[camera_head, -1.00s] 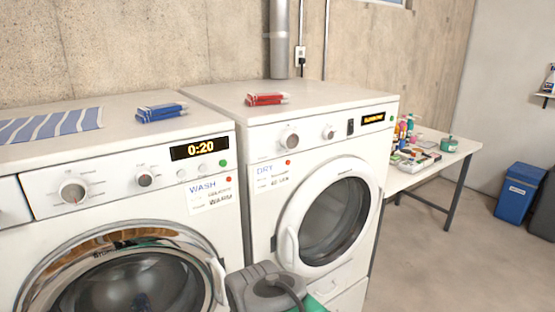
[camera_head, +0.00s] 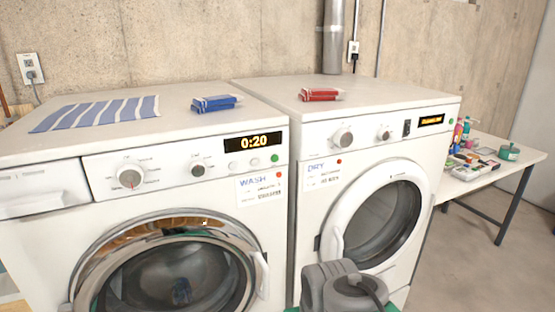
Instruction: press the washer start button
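The white washer (camera_head: 215,195) stands at the left, with a "WASH" card on its front and a lit display (camera_head: 254,141) reading 0:20. A small green button (camera_head: 275,158) sits at the right end of its panel, below the display. Two pale round buttons are just left of it. Dials sit further left on the panel. A grey part of my own arm (camera_head: 342,288) shows at the bottom, in front of the dryer's lower left. My gripper's fingers are not visible. Nothing of mine touches the washer panel.
The white dryer (camera_head: 312,225) stands right of the washer, with its own green button (camera_head: 450,121). A striped cloth (camera_head: 97,113) and blue boxes (camera_head: 216,103) lie on the washer; red boxes (camera_head: 320,94) lie on the dryer. A cluttered table (camera_head: 530,158) is at the right.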

